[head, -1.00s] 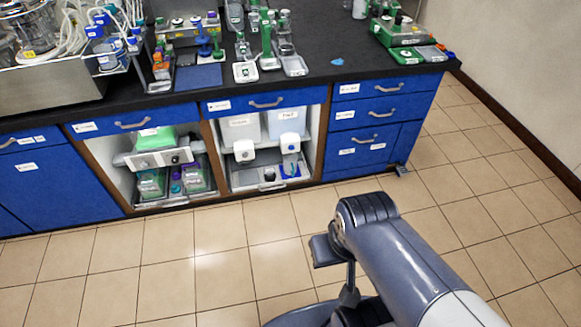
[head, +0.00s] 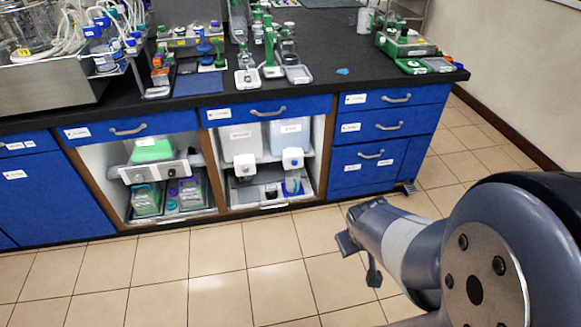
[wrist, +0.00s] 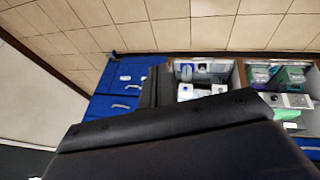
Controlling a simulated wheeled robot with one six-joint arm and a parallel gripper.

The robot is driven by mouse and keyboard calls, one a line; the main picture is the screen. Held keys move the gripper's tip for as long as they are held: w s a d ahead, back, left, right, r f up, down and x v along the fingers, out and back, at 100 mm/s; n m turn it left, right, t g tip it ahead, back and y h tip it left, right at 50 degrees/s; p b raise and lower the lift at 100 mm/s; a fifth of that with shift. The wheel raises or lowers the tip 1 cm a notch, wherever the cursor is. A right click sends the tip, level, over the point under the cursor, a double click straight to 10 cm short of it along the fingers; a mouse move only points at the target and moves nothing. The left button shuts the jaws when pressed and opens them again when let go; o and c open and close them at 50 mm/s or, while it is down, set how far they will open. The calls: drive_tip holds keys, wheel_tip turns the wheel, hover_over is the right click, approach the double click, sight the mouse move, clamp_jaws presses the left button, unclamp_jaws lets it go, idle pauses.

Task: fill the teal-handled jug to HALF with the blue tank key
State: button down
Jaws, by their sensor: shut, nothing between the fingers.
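The jug (head: 292,185) stands low in the open cabinet bay, on the tray under the right-hand tank (head: 289,133). Its body looks clear with a blue-teal part; its fill level is too small to read. The white tap block (head: 292,158) above it carries a small blue key (head: 294,163). The left tank (head: 240,142) has a white tap block (head: 245,164) with a dark key. My gripper (head: 350,243) is shut and empty, out over the floor in front of the cabinets, well apart from the jug. In the wrist view, dark parts of my arm hide much of the bay; the jug (wrist: 187,73) shows small.
The left bay holds a white control unit (head: 155,171) and green-lidded boxes (head: 147,199). Blue drawers (head: 388,125) stand right of the tanks. The black bench top (head: 330,50) carries several racks and tools. The tiled floor (head: 210,270) before the bays is clear.

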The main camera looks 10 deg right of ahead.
drive_tip(key=w+d+f+n+t+b, duration=0.1)
drive_tip(key=w+d+f+b, duration=0.2)
drive_tip(key=f, duration=0.4)
drive_tip(key=w+d+f+n+y+b, duration=0.1)
drive_tip(key=w+f+b, duration=0.1)
drive_tip(key=f+b, duration=0.45)
drive_tip(key=w+d+f+n+t+b, duration=0.1)
drive_tip(key=w+d+f+n+b, duration=0.15)
drive_tip(key=f, duration=0.65)
wheel_tip(320, 180, down, 20)
drive_tip(key=a+n+t+y+b, duration=0.1)
drive_tip(key=y+b, duration=0.3)
drive_tip(key=b, duration=0.6)
drive_tip(key=shift+w+a+n+t+y, duration=0.25)
drive_tip(key=shift+w+n+t+y, duration=0.2)
drive_tip(key=shift+t, duration=0.25)
drive_tip(key=shift+r, duration=0.15)
